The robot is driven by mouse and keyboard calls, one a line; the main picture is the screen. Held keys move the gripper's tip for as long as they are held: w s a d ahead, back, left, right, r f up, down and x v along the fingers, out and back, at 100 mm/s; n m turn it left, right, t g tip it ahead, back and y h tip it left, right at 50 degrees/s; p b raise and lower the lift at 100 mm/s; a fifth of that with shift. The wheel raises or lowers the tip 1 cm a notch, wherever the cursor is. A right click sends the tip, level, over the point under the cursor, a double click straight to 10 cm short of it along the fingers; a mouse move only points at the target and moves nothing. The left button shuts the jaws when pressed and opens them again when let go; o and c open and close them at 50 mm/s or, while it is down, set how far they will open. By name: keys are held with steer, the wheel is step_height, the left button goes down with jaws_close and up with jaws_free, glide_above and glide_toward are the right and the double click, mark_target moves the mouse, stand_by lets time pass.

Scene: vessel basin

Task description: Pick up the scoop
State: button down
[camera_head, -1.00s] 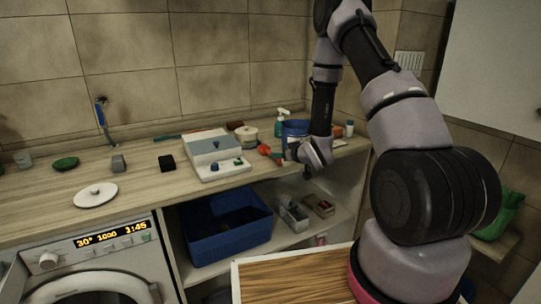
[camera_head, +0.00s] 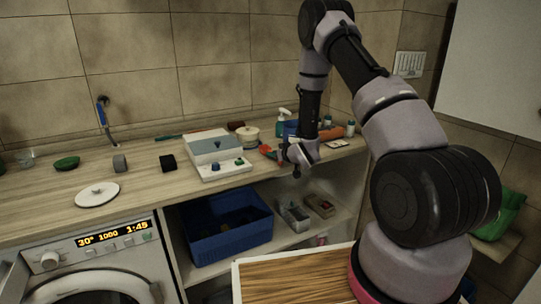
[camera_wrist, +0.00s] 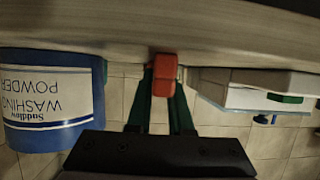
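The scoop looks to be the small red thing (camera_head: 265,149) on the counter, between the white-grey device and the blue washing powder tub. In the wrist view, which is upside down, a red block (camera_wrist: 164,75) shows between the ends of my two dark green fingers. My gripper (camera_head: 296,170) is at the counter's front edge, to the right of the red thing in the head view. The fingers stand apart with wall tiles visible between them, so my gripper (camera_wrist: 164,85) looks open. Contact with the red block cannot be told.
The blue washing powder tub (camera_wrist: 48,100) stands on one side of the red block. The white-grey device (camera_head: 217,152) stands on the other. A spray bottle (camera_head: 281,122) and an orange item (camera_head: 332,133) are near the back right. A blue crate (camera_head: 228,240) sits on the shelf below.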

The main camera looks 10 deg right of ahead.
step_height(320, 180, up, 10)
steer(key=shift+r, duration=0.1)
stand_by(0.6)
stand_by(0.4)
